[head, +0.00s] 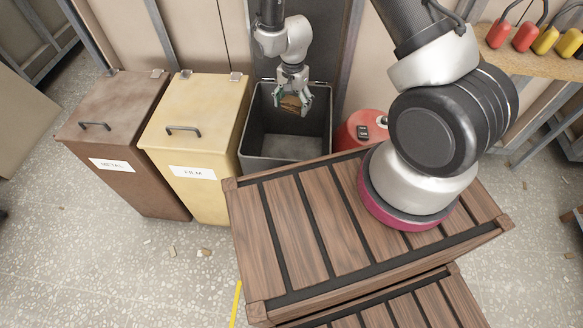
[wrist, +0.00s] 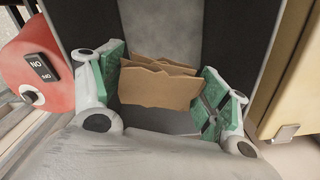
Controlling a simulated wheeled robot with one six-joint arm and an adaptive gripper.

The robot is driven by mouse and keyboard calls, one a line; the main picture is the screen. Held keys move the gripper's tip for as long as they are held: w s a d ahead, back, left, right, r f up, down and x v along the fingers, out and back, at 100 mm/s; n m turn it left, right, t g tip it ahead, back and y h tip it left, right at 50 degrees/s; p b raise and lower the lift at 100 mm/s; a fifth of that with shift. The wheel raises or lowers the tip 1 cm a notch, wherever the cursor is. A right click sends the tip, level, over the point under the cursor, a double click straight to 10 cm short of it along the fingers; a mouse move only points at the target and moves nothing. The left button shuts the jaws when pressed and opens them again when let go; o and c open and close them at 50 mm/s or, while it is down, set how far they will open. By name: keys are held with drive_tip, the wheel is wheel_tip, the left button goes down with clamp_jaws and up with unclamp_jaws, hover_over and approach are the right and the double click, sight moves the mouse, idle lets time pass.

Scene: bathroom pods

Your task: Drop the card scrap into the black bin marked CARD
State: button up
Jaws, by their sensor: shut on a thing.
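The card scrap (head: 289,104) is a brown, folded piece of cardboard with torn edges. It also shows in the wrist view (wrist: 160,88), between the green finger pads. My gripper (head: 292,98) is shut on it, pointing down over the opening of the black bin (head: 268,163). The bin is open, with its lid raised at the back. I cannot tell whether the scrap is above or just below the rim. In the wrist view the bin's dark wall (wrist: 250,35) surrounds the scrap. The bin's front label is not visible.
A closed brown bin (head: 120,125) marked METAL and a closed yellow bin (head: 205,120) marked FILM stand to the left. A red container (head: 352,132) stands close on the right. A slatted wooden crate top (head: 290,225) fills the foreground. Small debris lies on the floor.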

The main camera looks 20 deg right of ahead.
drive_tip(key=shift+f, duration=1.9)
drive_tip(key=o, duration=1)
wheel_tip(320, 180, up, 12)
drive_tip(key=shift+r, duration=0.1)
